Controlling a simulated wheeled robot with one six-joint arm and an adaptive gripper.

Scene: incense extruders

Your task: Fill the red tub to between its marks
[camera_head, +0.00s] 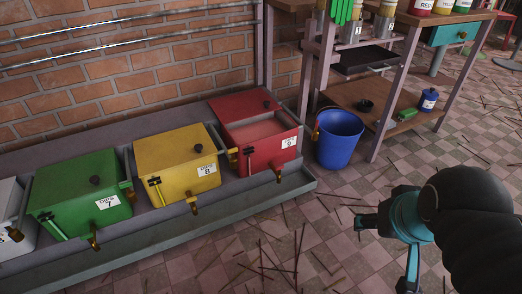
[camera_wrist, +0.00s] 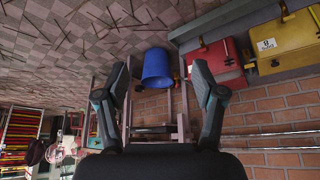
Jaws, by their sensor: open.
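The red tub (camera_head: 262,137), labelled 9, stands at the right end of the row of tubs. Its lid (camera_head: 243,104) with a dark knob sits toward the back, and a pinkish-red surface shows in the front part. I cannot make out marks or a level against them. A brass tap (camera_head: 279,174) is on its front. The tub also shows in the wrist view (camera_wrist: 207,57), which is upside down. My gripper (camera_head: 383,253) is open and empty, over the floor right of the tub and apart from it; its spread fingers show in the wrist view (camera_wrist: 162,76).
A blue bucket (camera_head: 339,140) stands on the floor right of the red tub. Yellow tub 8 (camera_head: 176,163) and green tub 7 (camera_head: 81,195) are to its left, above a grey trough (camera_head: 180,229). A wooden shelf (camera_head: 368,101) stands behind. Sticks litter the tiled floor.

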